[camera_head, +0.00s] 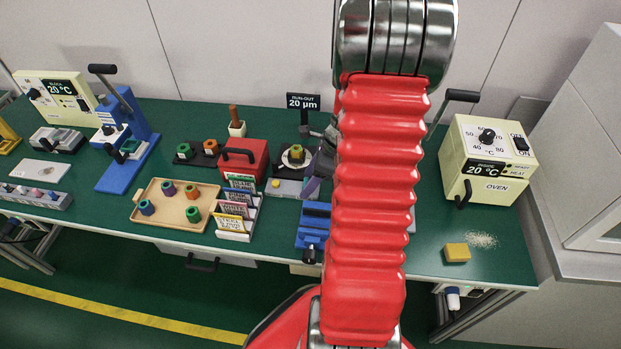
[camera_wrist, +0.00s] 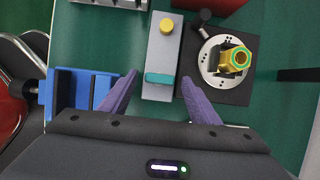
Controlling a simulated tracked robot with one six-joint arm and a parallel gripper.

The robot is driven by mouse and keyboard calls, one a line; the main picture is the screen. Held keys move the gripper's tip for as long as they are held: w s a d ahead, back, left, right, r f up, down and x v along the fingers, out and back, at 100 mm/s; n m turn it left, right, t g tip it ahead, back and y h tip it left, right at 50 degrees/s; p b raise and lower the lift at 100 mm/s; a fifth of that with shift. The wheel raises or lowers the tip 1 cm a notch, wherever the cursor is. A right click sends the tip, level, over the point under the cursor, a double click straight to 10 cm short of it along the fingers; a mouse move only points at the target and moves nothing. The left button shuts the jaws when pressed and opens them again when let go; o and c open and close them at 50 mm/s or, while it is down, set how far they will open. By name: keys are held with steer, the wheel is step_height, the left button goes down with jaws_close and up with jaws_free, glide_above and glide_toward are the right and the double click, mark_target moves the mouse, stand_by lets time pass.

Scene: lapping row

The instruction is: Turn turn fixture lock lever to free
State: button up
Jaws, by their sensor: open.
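The turn fixture shows in the wrist view as a round silver disc (camera_wrist: 209,66) on a black base (camera_wrist: 243,95), with a brass-coloured part with a green ring (camera_wrist: 237,59) on it. My arm hides part of the bench.
A grey block with a yellow button (camera_wrist: 166,26) and teal bar (camera_wrist: 172,79) lies between the finger lines. A blue vise (camera_wrist: 75,90) stands left of it. A red box (camera_head: 244,158) is left of the fixture. An oven (camera_head: 487,160) stands at right.

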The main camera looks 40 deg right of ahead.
steer(key=shift+c, duration=0.4)
steer(key=c, duration=0.9)
steer(key=shift+d, duration=0.2)
steer(key=shift+c, duration=0.4)
steer(key=shift+a, duration=0.1)
